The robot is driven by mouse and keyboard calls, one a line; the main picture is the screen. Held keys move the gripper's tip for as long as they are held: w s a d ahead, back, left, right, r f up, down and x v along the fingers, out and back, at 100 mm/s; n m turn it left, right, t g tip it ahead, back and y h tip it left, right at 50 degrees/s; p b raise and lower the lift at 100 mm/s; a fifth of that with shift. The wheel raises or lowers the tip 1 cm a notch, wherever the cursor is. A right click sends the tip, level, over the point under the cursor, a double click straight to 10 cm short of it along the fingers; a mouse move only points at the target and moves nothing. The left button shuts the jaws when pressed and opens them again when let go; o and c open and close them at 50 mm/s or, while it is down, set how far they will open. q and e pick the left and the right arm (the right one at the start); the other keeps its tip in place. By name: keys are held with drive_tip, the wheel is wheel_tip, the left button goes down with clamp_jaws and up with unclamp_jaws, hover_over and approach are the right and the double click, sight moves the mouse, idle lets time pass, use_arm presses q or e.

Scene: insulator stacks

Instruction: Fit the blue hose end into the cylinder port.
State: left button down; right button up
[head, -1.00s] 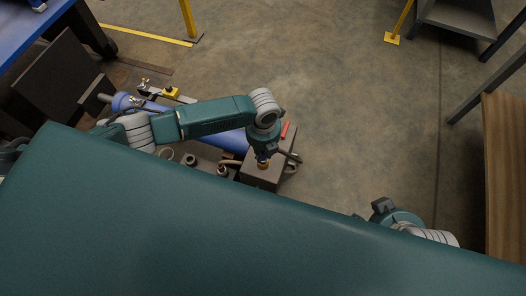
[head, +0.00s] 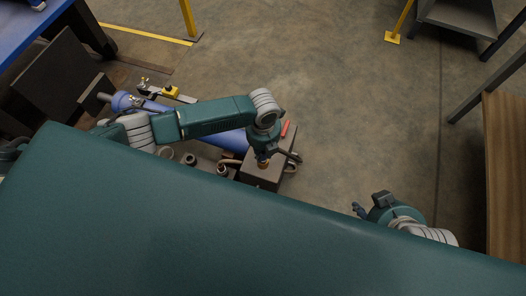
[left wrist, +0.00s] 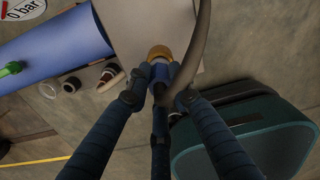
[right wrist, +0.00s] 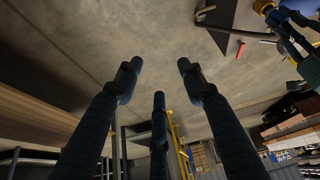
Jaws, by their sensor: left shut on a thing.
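The blue hose end (left wrist: 164,73) is between the fingers of my left gripper (left wrist: 157,92), which is shut on it. A dark hose (left wrist: 195,55) curves up from it. A brass-coloured ring (left wrist: 159,52), which looks like the port, sits directly in front of the hose end on a grey block (left wrist: 135,25). Whether the hose end is inside the ring or only against it I cannot tell. In the head view my left gripper (head: 265,153) is over the block (head: 258,178). My right gripper (right wrist: 158,80) is open and empty, away to the right in the head view (head: 360,209).
A blue cylinder (left wrist: 55,48) lies beside the block, with a pressure gauge (left wrist: 22,8) at its end. Several small round fittings (left wrist: 72,84) stand near it. A red item (head: 285,128) lies by the block.

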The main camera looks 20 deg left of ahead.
use_arm(q)
drive_tip(key=shift+f, duration=0.1)
use_arm(e)
drive_tip(key=shift+w+a, duration=0.1)
drive_tip(key=shift+w, duration=0.1)
use_arm(q)
drive_tip(key=shift+f, duration=0.15)
use_arm(e)
drive_tip(key=shift+w+a+r+t, duration=0.1)
drive_tip(key=shift+w+r+t, duration=0.1)
drive_tip(key=shift+w, duration=0.15)
drive_tip(key=shift+w+a+r+t, duration=0.1)
drive_tip(key=shift+w+t, duration=0.1)
drive_tip(key=shift+w, duration=0.15)
use_arm(q)
drive_tip(key=shift+f, duration=0.1)
use_arm(e)
drive_tip(key=shift+w+a+r, duration=0.15)
drive_tip(key=shift+w, duration=0.15)
drive_tip(key=shift+w, duration=0.1)
use_arm(q)
drive_tip(key=shift+f+b, duration=0.15)
drive_tip(key=shift+b, duration=0.15)
use_arm(e)
drive_tip(key=shift+w+a+r+t, duration=0.1)
drive_tip(key=shift+w+r+t, duration=0.1)
drive_tip(key=shift+w+t, duration=0.2)
